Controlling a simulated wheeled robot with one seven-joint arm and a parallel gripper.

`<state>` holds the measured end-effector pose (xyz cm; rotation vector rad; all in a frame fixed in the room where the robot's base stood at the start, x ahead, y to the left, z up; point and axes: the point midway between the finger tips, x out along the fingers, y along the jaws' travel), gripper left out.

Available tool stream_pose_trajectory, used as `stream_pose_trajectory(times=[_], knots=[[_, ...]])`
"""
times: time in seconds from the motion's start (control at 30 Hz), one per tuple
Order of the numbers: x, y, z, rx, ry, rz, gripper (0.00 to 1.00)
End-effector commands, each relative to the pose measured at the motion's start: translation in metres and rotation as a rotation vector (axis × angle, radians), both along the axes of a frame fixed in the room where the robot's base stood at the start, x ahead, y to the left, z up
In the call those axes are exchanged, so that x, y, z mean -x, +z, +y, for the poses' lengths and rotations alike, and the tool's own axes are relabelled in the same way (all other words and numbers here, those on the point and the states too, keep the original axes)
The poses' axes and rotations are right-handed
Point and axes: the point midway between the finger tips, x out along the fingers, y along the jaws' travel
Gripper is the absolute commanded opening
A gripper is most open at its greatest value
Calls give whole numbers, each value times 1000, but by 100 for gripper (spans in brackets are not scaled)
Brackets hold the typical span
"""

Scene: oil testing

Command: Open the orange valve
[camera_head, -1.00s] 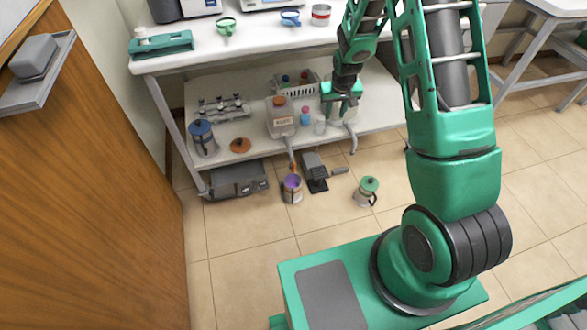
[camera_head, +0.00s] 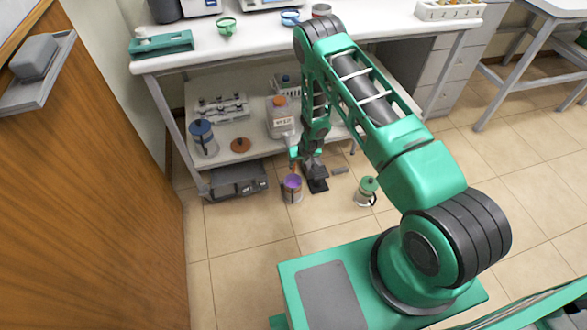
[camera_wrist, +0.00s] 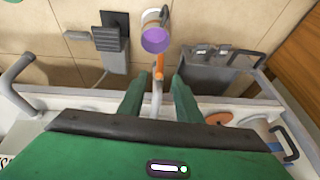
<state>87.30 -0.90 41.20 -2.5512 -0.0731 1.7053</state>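The orange valve (camera_wrist: 159,63) is a small orange lever on the grey spout (camera_wrist: 157,92), at the middle of the wrist view. It also shows small in the head view (camera_head: 294,166), just below my gripper. My gripper (camera_wrist: 157,80) is open in the wrist view, its two green fingers apart on either side of the spout. The valve appears just beyond the fingertips, and contact cannot be told. The spout's container, white with an orange cap (camera_head: 280,112), stands on the lower shelf. A jug with a purple top (camera_wrist: 156,39) is on the floor near the valve.
A black pedal-like device (camera_head: 316,180) stands right of the purple-topped jug. A green-lidded jug (camera_head: 367,190) is farther right. A dark grey box (camera_head: 238,180) lies at left under the shelf. The table top (camera_head: 350,25) overhangs the lower shelf. Open tiled floor lies in front.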

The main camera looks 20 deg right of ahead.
Motion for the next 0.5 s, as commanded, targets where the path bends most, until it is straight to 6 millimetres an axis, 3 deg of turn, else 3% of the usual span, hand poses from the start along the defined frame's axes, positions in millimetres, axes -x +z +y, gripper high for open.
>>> stream_pose_trajectory(times=[0.5], knots=[[-30,-73,6,2,1,0,31]])
